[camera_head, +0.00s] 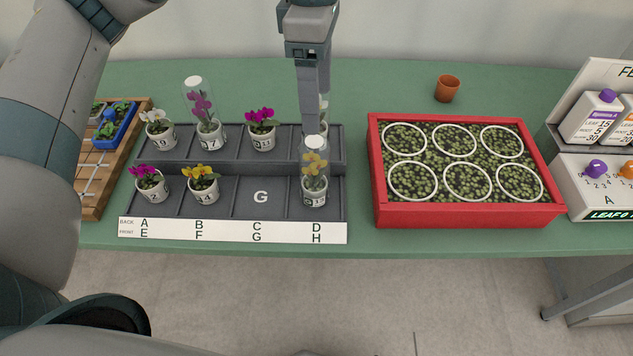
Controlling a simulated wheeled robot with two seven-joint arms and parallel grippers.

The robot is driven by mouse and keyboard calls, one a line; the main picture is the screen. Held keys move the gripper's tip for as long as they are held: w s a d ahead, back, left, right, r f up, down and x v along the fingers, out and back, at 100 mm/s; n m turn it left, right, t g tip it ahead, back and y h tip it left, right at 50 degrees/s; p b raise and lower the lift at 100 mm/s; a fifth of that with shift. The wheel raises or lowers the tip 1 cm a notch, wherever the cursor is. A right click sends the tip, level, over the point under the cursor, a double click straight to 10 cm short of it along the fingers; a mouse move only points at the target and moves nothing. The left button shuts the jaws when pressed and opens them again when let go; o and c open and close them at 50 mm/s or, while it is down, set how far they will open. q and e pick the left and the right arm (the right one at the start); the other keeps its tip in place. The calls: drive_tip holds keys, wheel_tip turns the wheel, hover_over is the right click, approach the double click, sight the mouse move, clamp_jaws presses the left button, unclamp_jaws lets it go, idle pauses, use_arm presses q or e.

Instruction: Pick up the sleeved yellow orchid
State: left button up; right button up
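The sleeved yellow orchid (314,184) stands upright in a white pot in compartment H, front right of the grey tray (240,165). A clear sleeve with a pale top surrounds its flowers. My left gripper (313,131) points straight down from above, its fingertips at the top of the sleeve. The fingers overlap in this view, so whether they are open or shut, or touch the sleeve, cannot be told. They mostly hide a pot in compartment D behind. An unsleeved yellow orchid (201,184) stands in F. My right gripper is not in view.
A sleeved purple orchid (203,112) stands in B, with white and magenta orchids (261,129) beside it. Another magenta orchid (149,182) is in E; G is empty. A red-rimmed planter (470,216) lies right, a terracotta pot (447,88) behind it.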

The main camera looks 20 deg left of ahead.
sight(313, 141)
use_arm(q)
drive_tip(key=shift+w+a+r, duration=0.25)
drive_tip(key=shift+a, duration=0.25)
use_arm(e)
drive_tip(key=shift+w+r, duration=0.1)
use_arm(q)
wheel_tip(313, 141, down, 3)
drive_tip(key=shift+r+p, duration=0.1)
drive_tip(key=shift+p, duration=0.4)
wheel_tip(313, 141, down, 10)
drive_tip(key=shift+r+p, duration=0.25)
drive_tip(key=shift+p, duration=0.95)
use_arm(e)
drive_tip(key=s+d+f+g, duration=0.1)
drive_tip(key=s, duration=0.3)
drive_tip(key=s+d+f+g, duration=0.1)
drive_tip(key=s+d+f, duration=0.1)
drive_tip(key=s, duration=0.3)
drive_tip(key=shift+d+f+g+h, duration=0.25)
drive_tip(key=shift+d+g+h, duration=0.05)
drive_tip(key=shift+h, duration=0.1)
use_arm(q)
drive_tip(key=shift+f, duration=0.1)
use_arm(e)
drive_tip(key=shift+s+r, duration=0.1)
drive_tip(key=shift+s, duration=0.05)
